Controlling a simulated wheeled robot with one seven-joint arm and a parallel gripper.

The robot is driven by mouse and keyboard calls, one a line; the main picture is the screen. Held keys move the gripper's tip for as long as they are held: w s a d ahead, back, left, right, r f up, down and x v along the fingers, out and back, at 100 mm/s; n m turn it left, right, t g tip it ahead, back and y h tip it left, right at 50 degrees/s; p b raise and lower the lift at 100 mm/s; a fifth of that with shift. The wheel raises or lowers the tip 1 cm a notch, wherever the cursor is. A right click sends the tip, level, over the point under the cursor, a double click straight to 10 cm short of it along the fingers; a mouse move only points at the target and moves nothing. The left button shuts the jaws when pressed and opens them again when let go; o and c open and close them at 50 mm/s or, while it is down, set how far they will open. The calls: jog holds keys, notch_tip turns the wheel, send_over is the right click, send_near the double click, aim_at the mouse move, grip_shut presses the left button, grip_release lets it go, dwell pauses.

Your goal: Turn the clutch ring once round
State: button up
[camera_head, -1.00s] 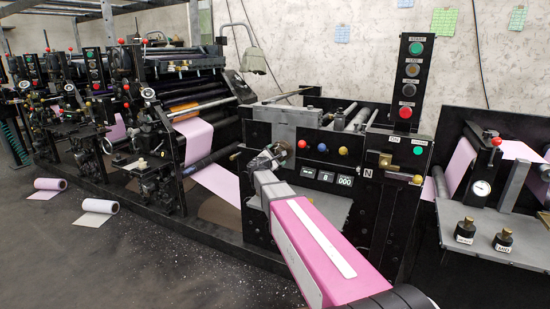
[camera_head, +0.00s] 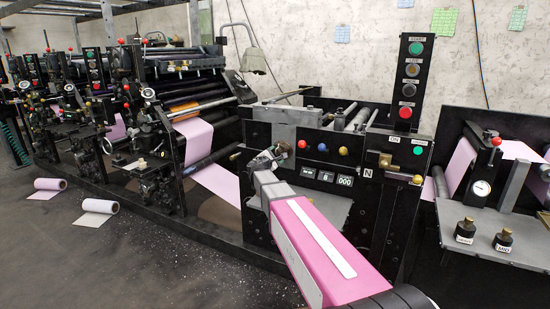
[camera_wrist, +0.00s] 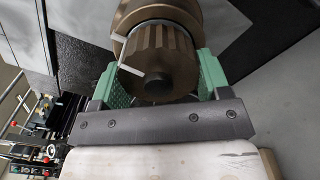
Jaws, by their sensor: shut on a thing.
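The clutch ring (camera_wrist: 157,46) is a brownish, ribbed round part with white marks on its face and edge, in the upper middle of the wrist view. My gripper (camera_wrist: 162,85) has a green pad on each side of the ring and is shut on it. In the head view my gripper (camera_head: 268,160) is at the left front of the black machine unit, at the end of my pink arm. The ring is mostly hidden there by the gripper and arm.
Red, blue and yellow knobs (camera_head: 322,148) and a counter (camera_head: 327,176) sit right of my gripper. A button column (camera_head: 410,80) stands above.

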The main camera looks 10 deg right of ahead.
jog(key=shift+r+m, duration=0.1)
jog(key=shift+m, duration=2.5)
jog(key=shift+r+m, duration=0.1)
jog(key=shift+m, duration=2.6)
jog(key=shift+r+m, duration=0.1)
jog(key=shift+m, duration=2.5)
jog(key=shift+s+d+r+m, duration=0.1)
jog(key=shift+s+m, duration=0.05)
jog(key=shift+m, duration=4.65)
jog(key=shift+s+d+m, duration=0.15)
jog(key=shift+m, duration=2.25)
jog(key=shift+d+m, duration=0.1)
jog(key=shift+m, duration=4)
jog(key=shift+s+f+m, duration=0.1)
jog(key=shift+f+m, duration=0.1)
jog(key=shift+m, duration=0.4)
